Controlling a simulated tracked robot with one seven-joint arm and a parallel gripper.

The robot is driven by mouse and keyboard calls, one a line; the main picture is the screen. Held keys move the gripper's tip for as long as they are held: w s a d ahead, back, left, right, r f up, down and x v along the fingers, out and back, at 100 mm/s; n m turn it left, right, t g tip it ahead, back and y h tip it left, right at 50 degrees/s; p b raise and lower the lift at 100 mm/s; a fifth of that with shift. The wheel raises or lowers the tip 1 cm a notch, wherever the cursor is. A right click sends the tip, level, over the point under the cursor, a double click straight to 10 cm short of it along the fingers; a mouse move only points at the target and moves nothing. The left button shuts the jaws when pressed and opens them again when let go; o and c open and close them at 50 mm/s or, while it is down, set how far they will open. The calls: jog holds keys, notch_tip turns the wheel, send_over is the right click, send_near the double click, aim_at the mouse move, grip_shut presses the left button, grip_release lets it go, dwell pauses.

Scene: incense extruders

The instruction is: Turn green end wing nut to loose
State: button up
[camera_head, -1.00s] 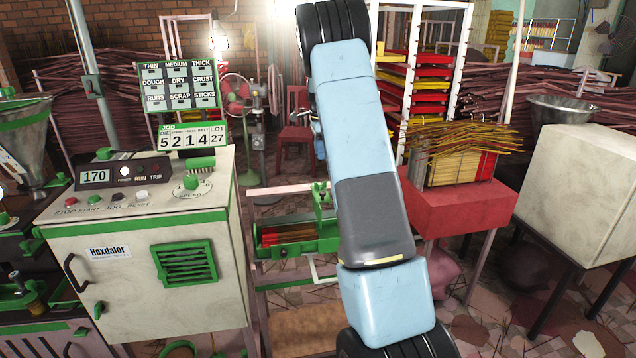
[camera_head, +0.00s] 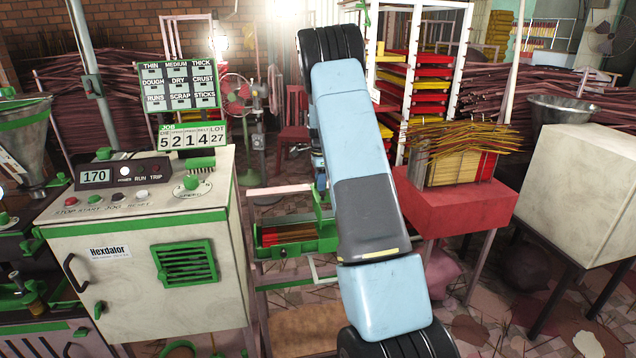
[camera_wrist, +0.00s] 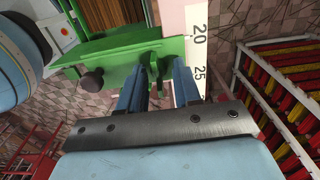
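The green end piece (camera_wrist: 120,55) of the stick tray shows in the wrist view, with a dark round knob (camera_wrist: 92,82) on its left. A dark green wing nut (camera_wrist: 154,72) stands out from its right part. My gripper (camera_wrist: 159,66) is open, its two blue fingers on either side of the wing nut. Whether either finger touches it I cannot tell. In the head view the green tray (camera_head: 298,243) holds reddish sticks, and my arm hides its right end, the wing nut and most of my gripper.
A ruler strip marked 20 and 25 (camera_wrist: 196,45) runs beside the green end. A rack of red and yellow trays (camera_wrist: 290,85) stands to the right. In the head view, the control cabinet (camera_head: 130,265) stands left and a red table (camera_head: 455,210) right.

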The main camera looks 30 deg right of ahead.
jog(key=shift+r, duration=0.1)
grip_shut()
jog(key=shift+a, duration=0.15)
